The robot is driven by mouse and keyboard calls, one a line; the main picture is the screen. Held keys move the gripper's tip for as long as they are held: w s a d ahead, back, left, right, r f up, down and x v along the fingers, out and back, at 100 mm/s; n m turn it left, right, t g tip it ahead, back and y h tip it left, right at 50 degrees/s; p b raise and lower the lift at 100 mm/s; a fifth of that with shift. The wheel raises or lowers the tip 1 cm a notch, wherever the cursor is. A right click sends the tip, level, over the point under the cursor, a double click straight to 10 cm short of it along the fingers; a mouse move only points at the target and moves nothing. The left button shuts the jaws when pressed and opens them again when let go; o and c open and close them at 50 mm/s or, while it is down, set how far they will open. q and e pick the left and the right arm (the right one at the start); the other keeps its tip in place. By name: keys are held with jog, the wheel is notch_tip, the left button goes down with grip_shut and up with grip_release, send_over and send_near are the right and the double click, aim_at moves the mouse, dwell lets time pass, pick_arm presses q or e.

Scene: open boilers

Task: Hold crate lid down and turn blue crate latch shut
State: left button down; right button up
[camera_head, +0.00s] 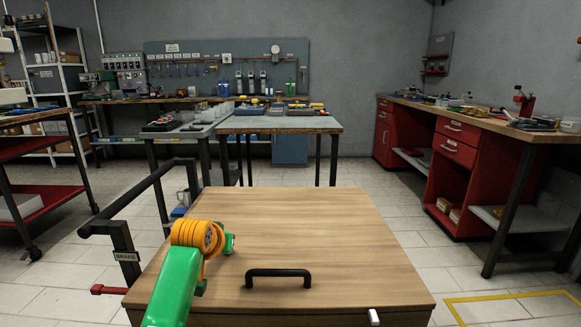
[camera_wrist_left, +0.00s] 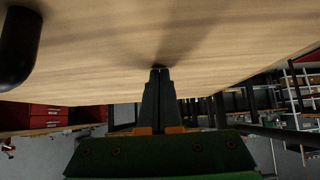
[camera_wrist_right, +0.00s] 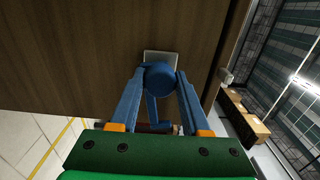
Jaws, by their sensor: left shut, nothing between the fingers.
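The crate's wooden lid (camera_head: 300,215) lies flat, with a black handle (camera_head: 278,273) near its front edge. My left arm reaches over the lid from the front left. My left gripper (camera_head: 230,243) is shut and empty. In the left wrist view its fingertips (camera_wrist_left: 159,69) are at the lid's surface, seemingly touching it. The blue latch (camera_wrist_right: 158,75) has a round knob and a narrow lever on the crate's dark wooden side. My right gripper (camera_wrist_right: 160,72) is open, its fingers on either side of the knob. Whether they touch it is unclear. The head view does not show this gripper or latch.
A black rail (camera_head: 140,190) with a "BRAKE" label and a red lever (camera_head: 110,290) stand left of the lid. A small metal piece (camera_head: 374,317) sits at the lid's front right edge. Tables (camera_head: 280,123) stand behind; a red workbench (camera_head: 460,170) is at right.

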grip_shut()
jog(key=n, duration=0.9)
jog(key=shift+n, duration=0.4)
jog(key=n, duration=0.6)
jog(key=shift+r, duration=0.1)
jog(key=o, duration=0.7)
grip_release()
jog(key=s, duration=1)
